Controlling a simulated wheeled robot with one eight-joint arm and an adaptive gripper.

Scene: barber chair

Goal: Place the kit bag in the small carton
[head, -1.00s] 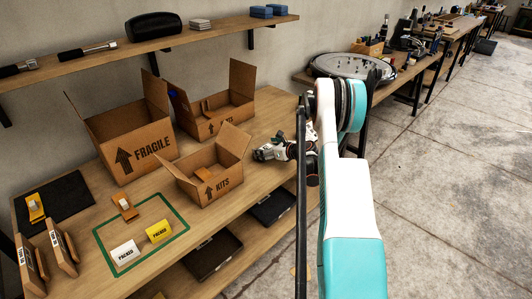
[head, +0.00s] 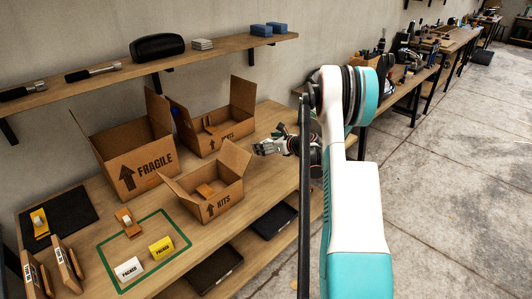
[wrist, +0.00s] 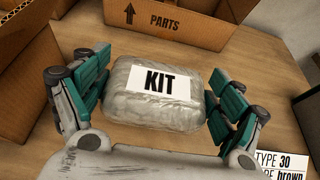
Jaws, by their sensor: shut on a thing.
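The kit bag (wrist: 155,92) is a grey, shiny, rounded packet with a white KIT label, between my fingers in the wrist view. My gripper (wrist: 158,95) is shut on its two sides. Whether the bag touches the table below it I cannot tell. In the head view my gripper (head: 266,148) is just right of the small open carton marked KITS (head: 230,195), which stands on the table with flaps up.
A carton marked PARTS (wrist: 180,22) stands just beyond the bag. In the head view this carton (head: 213,138) is behind the small one. A larger FRAGILE carton (head: 145,172) stands left. A shelf (head: 120,76) runs above.

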